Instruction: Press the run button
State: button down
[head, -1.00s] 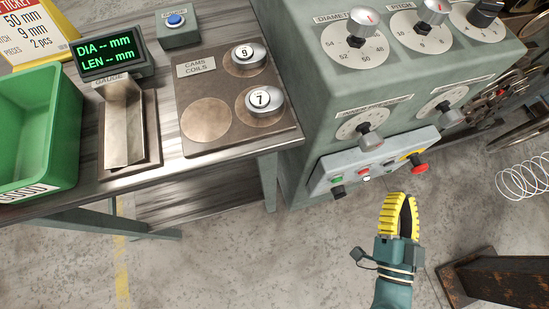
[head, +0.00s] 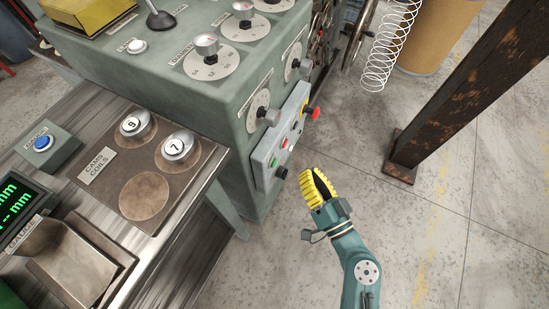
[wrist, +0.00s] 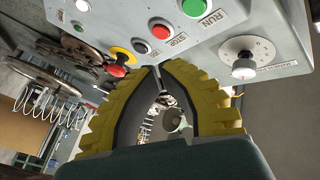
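The control panel (head: 265,158) is on the side of the green machine. Its green run button (wrist: 196,7), labelled RUN, is at the top edge of the wrist view, and it shows small in the head view (head: 272,162). The red STOP button (wrist: 160,29) is to its left in the wrist view. My gripper (head: 309,173) has yellow ribbed fingers with dark inner faces. It is empty and stands in front of the panel, apart from it. In the wrist view the fingertips (wrist: 159,68) meet below the STOP button, with a hollow between the fingers behind them.
A rusty post (head: 440,105) stands to the right, near a wire spring (head: 388,45). The bench (head: 185,255) is left of my gripper.

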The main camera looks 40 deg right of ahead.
aim_at(277, 151)
jog(key=shift+w+a+p, duration=0.2)
jog(key=shift+w+a, duration=0.15)
jog(key=shift+w, duration=0.5)
jog(key=shift+w+a+p, duration=0.15)
jog(key=shift+w+a, duration=0.2)
jog(key=shift+w, duration=0.45)
jog(key=shift+w+a+p, duration=0.2)
jog(key=shift+w+a, duration=0.15)
jog(key=shift+w, duration=0.5)
jog(key=shift+w+a, duration=0.15)
jog(key=shift+w, duration=0.25)
jog(key=shift+w+a, duration=0.15)
jog(key=shift+w, duration=0.2)
jog(key=shift+s+d+b, duration=0.3)
jog(key=shift+s+b, duration=0.2)
jog(key=shift+s, duration=0.25)
jog(key=s+b, duration=0.1)
jog(key=s+d+b, duration=0.1)
jog(key=s, duration=0.1)
jog(key=s+b, duration=0.1)
jog(key=shift+s+d, duration=0.35)
jog(key=shift+d, duration=0.05)
